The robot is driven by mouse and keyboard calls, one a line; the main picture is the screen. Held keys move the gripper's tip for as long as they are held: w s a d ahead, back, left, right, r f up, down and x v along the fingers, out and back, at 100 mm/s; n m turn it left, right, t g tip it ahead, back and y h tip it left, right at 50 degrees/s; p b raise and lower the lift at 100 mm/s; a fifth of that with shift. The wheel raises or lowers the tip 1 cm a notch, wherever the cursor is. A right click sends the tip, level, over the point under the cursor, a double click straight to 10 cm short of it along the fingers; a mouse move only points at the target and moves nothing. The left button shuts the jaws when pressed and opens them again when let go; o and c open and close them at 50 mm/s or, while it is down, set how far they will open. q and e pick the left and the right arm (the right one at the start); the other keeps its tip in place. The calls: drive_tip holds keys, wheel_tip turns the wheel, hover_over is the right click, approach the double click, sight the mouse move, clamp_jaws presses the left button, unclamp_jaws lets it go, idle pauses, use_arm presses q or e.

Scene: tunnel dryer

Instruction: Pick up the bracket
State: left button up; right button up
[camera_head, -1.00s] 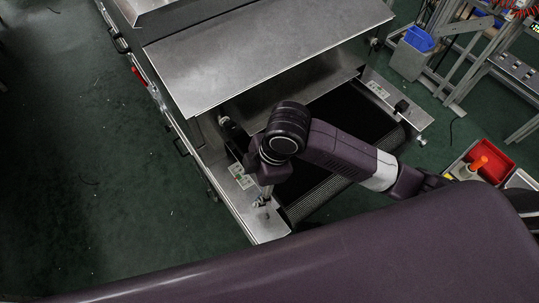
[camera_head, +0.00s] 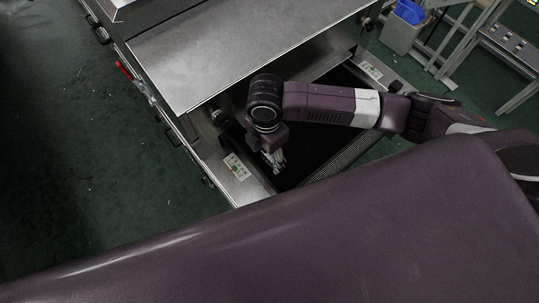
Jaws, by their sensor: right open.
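My right gripper (camera_head: 277,166) is over the left part of the dryer's dark conveyor belt (camera_head: 312,158), close to the metal side rail. Its small silver fingers point down and are open. No bracket can be made out; the gripper and my arm cover part of the belt, and the metal hood hides the belt farther in. My left gripper is not in view.
The tunnel dryer's metal hood (camera_head: 235,50) stands just behind my right arm. The side rail with a label (camera_head: 236,168) borders the belt on the left. A blue bin (camera_head: 409,11) and metal frames are at the top right. Green floor is clear at left.

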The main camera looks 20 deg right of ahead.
drive_tip(key=shift+f, duration=0.65)
drive_tip(key=c, duration=1.2)
drive_tip(key=shift+c, duration=0.7)
drive_tip(key=shift+r, duration=0.2)
